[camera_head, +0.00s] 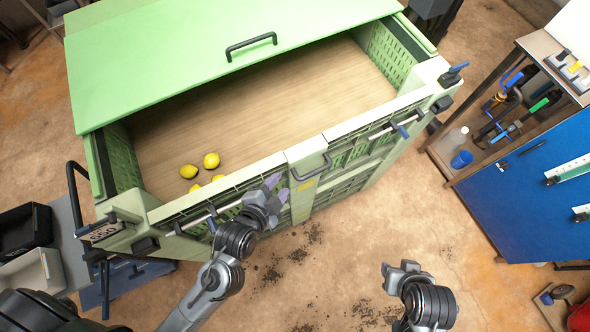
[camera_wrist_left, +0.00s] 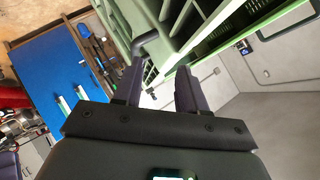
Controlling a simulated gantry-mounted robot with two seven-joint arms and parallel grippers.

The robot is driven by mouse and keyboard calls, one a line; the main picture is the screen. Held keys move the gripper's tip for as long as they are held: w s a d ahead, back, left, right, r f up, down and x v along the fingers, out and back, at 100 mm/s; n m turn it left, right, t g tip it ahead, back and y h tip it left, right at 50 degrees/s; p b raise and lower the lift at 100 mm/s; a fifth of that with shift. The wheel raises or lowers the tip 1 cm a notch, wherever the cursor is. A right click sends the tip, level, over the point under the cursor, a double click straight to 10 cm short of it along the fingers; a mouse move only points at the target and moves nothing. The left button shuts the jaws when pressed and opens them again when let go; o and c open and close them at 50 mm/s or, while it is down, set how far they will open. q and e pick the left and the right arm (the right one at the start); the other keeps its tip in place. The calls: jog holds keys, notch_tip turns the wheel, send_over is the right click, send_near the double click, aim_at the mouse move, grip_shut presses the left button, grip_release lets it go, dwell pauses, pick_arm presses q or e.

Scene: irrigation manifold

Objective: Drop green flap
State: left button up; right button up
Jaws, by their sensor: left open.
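A large green crate (camera_head: 362,155) has slatted walls and a light wooden floor inside. A flat green panel with a dark handle (camera_head: 251,45) covers its far part. A green front flap (camera_head: 305,158) in the near wall carries a grey handle (camera_head: 312,170). My left gripper (camera_head: 279,188) is open, just left of this handle, its purple fingers by the near wall. In the left wrist view the fingers (camera_wrist_left: 160,78) are apart, with a bar-like handle (camera_wrist_left: 148,38) beside the left finger; contact is unclear. My right gripper (camera_head: 396,270) hangs above the floor, its finger opening unclear.
Several yellow lemons (camera_head: 211,160) lie inside the crate near its left wall. A tool shelf (camera_head: 487,120) with a blue panel (camera_head: 530,190) stands at the right. The floor before the crate is clear except for dark dirt.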

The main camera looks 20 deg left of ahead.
aim_at(315, 172)
pick_arm(q)
jog(key=shift+d+f+m+t+y+b, duration=0.9)
jog(key=shift+d+f+m+t+b, duration=1.85)
jog(key=shift+d+b, duration=1.2)
jog(key=shift+n+g, duration=0.25)
jog(key=shift+n, duration=0.1)
jog(key=w, duration=0.3)
jog(key=w+f, duration=0.1)
jog(key=w, duration=0.2)
jog(key=w+f, duration=0.1)
jog(key=w, duration=0.3)
jog(key=shift+a, duration=0.2)
grip_shut()
